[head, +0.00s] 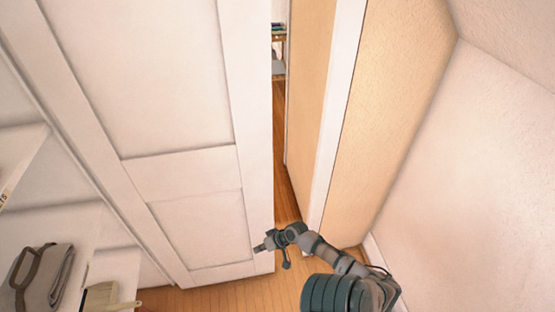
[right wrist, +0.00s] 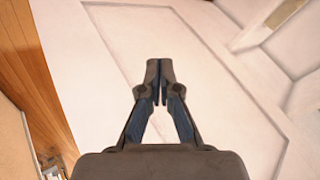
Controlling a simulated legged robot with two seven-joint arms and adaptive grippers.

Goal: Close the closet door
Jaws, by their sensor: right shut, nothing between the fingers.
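The white panelled closet door (head: 175,90) stands ajar in the left and middle of the head view. A gap shows between its right edge and the white door frame (head: 337,100). My right gripper (head: 260,247) is shut and empty, in front of the door's lower right edge. In the right wrist view the same gripper (right wrist: 160,68) points at the white door face (right wrist: 110,50). I cannot tell whether the fingertips touch the door. My left gripper is out of view.
Shelves at the left hold folded grey cloth (head: 40,275) and a brush (head: 103,297). A tan wall (head: 390,110) and a sloped white surface (head: 485,170) bound the right side. Wooden floor (head: 235,297) shows below and through the gap.

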